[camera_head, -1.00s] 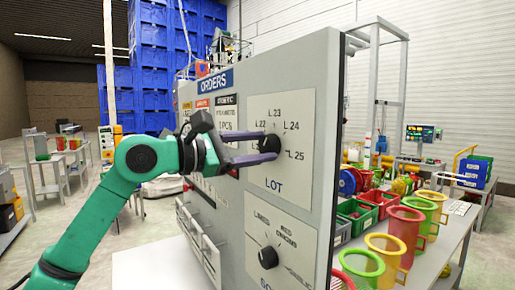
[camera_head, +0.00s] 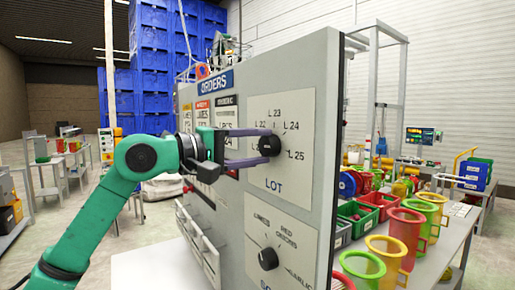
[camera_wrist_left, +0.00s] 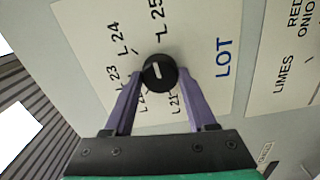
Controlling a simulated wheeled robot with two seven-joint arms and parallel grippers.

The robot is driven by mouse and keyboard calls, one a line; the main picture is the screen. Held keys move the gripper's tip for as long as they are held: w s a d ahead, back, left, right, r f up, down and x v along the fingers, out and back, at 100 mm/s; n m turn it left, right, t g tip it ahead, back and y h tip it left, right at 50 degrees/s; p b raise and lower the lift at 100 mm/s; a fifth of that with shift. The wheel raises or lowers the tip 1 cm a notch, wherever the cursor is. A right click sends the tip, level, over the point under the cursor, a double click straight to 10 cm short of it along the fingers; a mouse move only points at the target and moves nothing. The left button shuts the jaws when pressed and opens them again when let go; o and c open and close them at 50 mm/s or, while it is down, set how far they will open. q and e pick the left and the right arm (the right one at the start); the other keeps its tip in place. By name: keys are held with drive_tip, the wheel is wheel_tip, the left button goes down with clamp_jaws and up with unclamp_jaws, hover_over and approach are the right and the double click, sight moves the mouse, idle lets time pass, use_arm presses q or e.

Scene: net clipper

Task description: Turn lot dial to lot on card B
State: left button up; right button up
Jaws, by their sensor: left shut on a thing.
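The black lot dial (camera_head: 269,146) sits on a white LOT plate (camera_head: 293,178) with marks L.22 to L.25 readable in the head view. My left gripper (camera_head: 264,147) has its purple fingers on either side of the knob, shut on it. In the left wrist view the dial (camera_wrist_left: 158,73) shows between my left gripper's fingertips (camera_wrist_left: 160,80). Its short white line lies roughly along the L.23 direction, but which end points is unclear. Several order cards, one a black-headed card (camera_head: 224,112), hang left of the dial; their text is too small to read surely.
A second dial (camera_head: 268,258) with food names is below on the same grey ORDERS cabinet (camera_head: 318,120). Colored cups (camera_head: 402,228) and bins (camera_head: 376,201) stand on a table at the right. Blue crates (camera_head: 152,60) are stacked behind.

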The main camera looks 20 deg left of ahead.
use_arm(q)
drive_tip(key=shift+m, duration=1.3)
drive_tip(key=o, duration=1.4)
drive_tip(key=b+v, duration=0.6)
drive_tip(key=v, duration=0.8)
drive_tip(key=shift+s+a, duration=0.1)
drive_tip(key=shift+s, duration=0.1)
